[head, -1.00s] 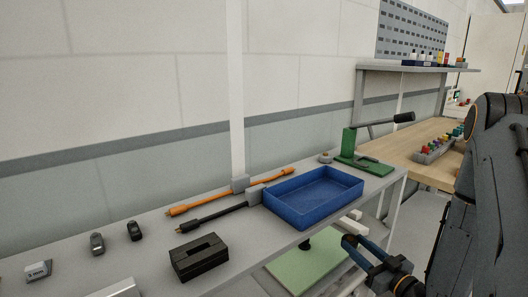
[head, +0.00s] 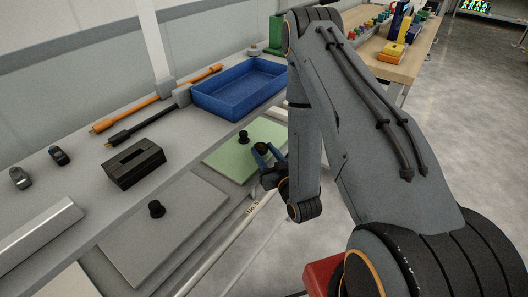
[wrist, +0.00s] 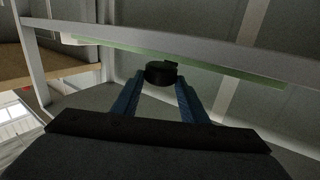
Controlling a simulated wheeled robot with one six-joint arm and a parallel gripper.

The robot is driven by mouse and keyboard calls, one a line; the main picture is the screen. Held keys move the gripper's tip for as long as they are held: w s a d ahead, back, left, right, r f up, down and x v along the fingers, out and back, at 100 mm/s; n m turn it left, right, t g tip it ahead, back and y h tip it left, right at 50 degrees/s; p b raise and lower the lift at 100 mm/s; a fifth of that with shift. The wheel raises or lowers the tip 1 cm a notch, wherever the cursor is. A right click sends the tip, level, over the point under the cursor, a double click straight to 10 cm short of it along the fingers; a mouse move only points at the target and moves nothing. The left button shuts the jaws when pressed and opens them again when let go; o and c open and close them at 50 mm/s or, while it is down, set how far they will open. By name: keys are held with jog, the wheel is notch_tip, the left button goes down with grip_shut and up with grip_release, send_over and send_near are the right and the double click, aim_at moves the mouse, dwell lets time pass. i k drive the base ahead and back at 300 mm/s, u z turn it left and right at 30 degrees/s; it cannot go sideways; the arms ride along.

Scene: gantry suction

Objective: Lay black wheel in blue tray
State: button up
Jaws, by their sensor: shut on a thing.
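The black wheel (wrist: 160,73) shows in the wrist view as a dark round disc between the tips of my gripper (wrist: 158,83). The blue fingers are shut on it from both sides. In the head view my gripper (head: 265,153) is low beside the bench's front edge, near the green panel, and the wheel is hard to make out there. The blue tray (head: 214,107) sits on the grey bench, up and to the left of my gripper. It looks empty. My gripper is apart from the tray and below its rim.
A green panel (head: 222,160) and a grey panel (head: 160,235) with black knobs lie below the bench top. A black slotted block (head: 135,166) and orange (head: 150,102) and black (head: 140,128) bar tools lie left of the tray. A green press base (head: 277,35) stands behind it.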

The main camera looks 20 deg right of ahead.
aim_at(256, 85)
jog(key=z, duration=0.9)
jog(key=k, duration=1.4)
jog(key=u, duration=0.95)
